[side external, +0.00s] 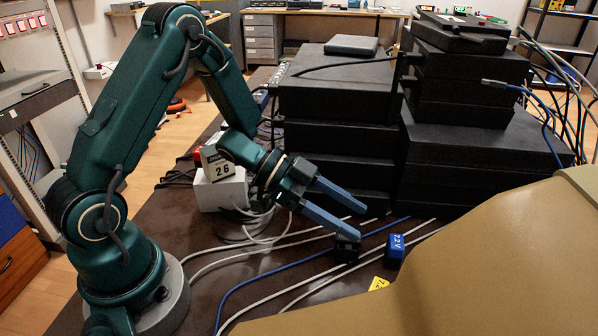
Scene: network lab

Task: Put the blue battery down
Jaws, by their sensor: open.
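The blue battery (396,248), marked 7.2V, rests on the dark brown table (215,262) in front of the black boxes. My gripper (358,222) is open, with its blue fingers spread and pointing down to the right. The battery is just right of the fingertips in the picture, apart from both fingers, and nothing shows between them. A small black block (345,250) is at the tip of the lower finger; I cannot tell whether they touch.
Stacks of black boxes (335,100) rise behind the battery. White and blue cables (262,281) run across the table. A yellow labelled block (379,283) lies in front, partly hidden by a large tan shape (470,265). A white block with a calendar (218,190) stands left of the gripper.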

